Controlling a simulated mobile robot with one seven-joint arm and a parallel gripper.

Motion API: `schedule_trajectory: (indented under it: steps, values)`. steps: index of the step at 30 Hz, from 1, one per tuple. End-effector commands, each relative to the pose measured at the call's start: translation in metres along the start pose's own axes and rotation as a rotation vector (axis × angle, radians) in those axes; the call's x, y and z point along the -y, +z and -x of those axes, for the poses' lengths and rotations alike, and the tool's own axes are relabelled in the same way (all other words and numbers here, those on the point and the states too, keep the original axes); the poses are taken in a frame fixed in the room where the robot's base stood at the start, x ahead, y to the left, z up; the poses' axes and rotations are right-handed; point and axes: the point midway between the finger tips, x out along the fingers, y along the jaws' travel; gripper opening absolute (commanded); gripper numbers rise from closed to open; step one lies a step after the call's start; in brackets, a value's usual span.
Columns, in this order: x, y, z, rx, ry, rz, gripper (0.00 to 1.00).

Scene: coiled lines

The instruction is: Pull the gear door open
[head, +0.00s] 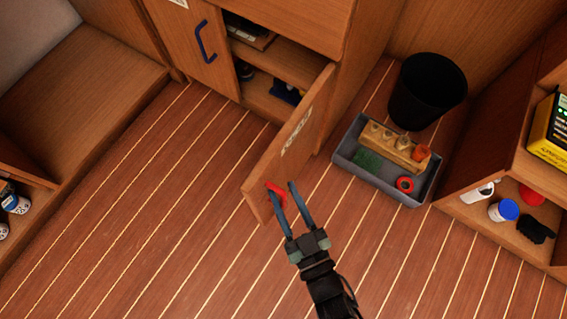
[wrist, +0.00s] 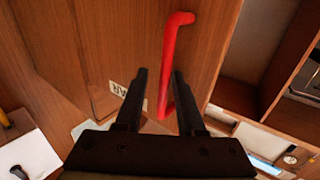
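The gear door (head: 285,155) is a wooden cabinet door that stands swung well open, with shelves showing behind it. A pale label is on its outer face; in the wrist view the letters "AR" show on the label (wrist: 118,89). A red bar handle (head: 277,194) sits near the door's free edge. My gripper (head: 281,188) is at this handle, with its fingers apart. In the wrist view the handle (wrist: 172,60) runs down between the two dark fingers, with gaps beside it. I cannot tell whether a finger touches it.
A shut door with a blue handle (head: 204,43) is left of the open one. A grey tray (head: 345,155) with several items and a black bin (head: 428,90) stand to the right. Open shelves (head: 470,205) are at the far right. The floor (head: 150,220) at left is clear.

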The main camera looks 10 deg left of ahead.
Motion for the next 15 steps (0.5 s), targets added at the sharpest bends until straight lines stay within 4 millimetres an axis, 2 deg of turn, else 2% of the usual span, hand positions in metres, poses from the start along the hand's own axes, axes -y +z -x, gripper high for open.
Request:
schedule_trajectory:
  steps: [15]
  values:
    - [0.0034,0.0003,0.0004,0.0,-0.008,0.001,0.45]
